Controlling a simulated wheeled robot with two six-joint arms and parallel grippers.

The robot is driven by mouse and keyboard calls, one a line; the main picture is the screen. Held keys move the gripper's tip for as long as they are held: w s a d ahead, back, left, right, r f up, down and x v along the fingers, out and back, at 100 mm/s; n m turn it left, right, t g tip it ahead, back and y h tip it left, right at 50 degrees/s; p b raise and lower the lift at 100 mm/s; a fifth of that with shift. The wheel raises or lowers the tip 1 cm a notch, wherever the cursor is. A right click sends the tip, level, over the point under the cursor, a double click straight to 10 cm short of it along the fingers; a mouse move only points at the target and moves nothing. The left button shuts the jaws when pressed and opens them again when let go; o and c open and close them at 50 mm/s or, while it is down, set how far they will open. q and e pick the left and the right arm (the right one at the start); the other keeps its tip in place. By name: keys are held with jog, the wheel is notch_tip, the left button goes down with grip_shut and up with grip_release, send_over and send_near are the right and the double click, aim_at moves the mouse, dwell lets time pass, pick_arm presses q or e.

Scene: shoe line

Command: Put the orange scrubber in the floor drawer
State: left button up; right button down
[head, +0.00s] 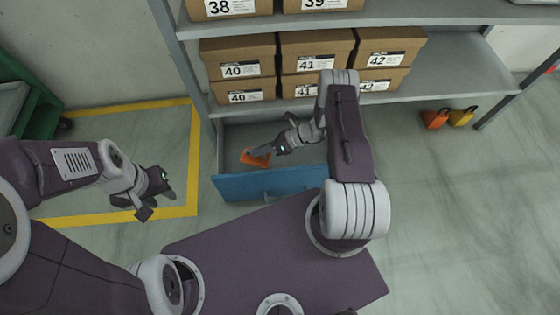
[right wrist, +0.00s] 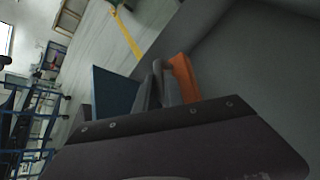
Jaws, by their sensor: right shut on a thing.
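The orange scrubber (head: 255,158) is in the head view, inside the outline of the open floor drawer (head: 240,187), near its left side. The drawer has a blue front and a grey inside, and it is pulled out below the shelf. My right gripper (head: 262,151) is shut on the scrubber, which also shows orange beside the fingers in the right wrist view (right wrist: 186,78). I cannot tell whether the scrubber touches the drawer floor. My left gripper (head: 158,204) is open and empty, over the floor left of the drawer.
A grey shelf (head: 470,78) with several shoe boxes (head: 305,52) stands above and behind the drawer. Orange and yellow padlock-shaped things (head: 434,119) lie on the floor at right. A green cart (head: 42,110) stands at far left. Yellow floor tape (head: 194,150) runs left of the drawer.

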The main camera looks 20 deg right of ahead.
notch_tip(320, 180, down, 11)
jog(key=b, duration=0.7)
jog(key=shift+f+b, duration=0.15)
jog(key=shift+b, duration=0.15)
jog(key=shift+r, duration=0.2)
jog(key=c, duration=1.8)
grip_release()
jog(key=shift+f, duration=0.15)
jog(key=shift+c, duration=0.2)
jog(key=o, duration=0.4)
